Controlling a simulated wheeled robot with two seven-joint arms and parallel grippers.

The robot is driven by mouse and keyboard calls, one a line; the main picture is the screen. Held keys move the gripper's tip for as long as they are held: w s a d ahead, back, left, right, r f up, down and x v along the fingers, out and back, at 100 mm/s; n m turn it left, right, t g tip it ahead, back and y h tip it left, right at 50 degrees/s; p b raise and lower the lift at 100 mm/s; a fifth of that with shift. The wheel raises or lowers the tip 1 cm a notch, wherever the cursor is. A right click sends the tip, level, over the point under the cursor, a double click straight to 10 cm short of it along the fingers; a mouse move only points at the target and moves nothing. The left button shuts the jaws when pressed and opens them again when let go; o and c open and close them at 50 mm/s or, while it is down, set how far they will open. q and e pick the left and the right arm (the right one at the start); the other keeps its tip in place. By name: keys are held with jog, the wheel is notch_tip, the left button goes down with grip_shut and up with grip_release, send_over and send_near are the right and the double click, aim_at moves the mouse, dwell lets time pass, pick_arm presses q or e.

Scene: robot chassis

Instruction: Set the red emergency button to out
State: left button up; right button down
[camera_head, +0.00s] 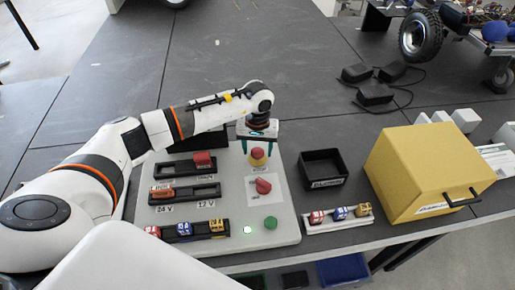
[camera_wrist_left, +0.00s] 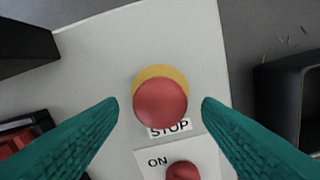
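The red emergency button (camera_head: 257,153) has a yellow base and sits near the top right of the light control panel (camera_head: 236,200). In the left wrist view the button's red cap (camera_wrist_left: 160,103) is in the middle, above a "STOP" label. My left gripper (camera_head: 258,146) is over the button, pointing down. Its green fingers are open, one on each side of the cap in the wrist view (camera_wrist_left: 160,104), with visible gaps. I cannot tell how far the cap stands out. My right gripper is not in view.
A red switch (camera_head: 263,186) and a green button (camera_head: 270,223) lie below on the panel. Sliders (camera_head: 185,192) are to the left. A black tray (camera_head: 323,168) and a yellow box (camera_head: 425,170) stand to the right.

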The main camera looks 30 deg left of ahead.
aim_at(258, 152)
pick_arm(q)
jog(key=shift+r, duration=0.25)
notch_tip(258, 152, up, 11)
jog(key=b, duration=0.2)
jog(key=shift+r+b, duration=0.2)
jog(key=shift+b, duration=0.2)
dwell(0.3)
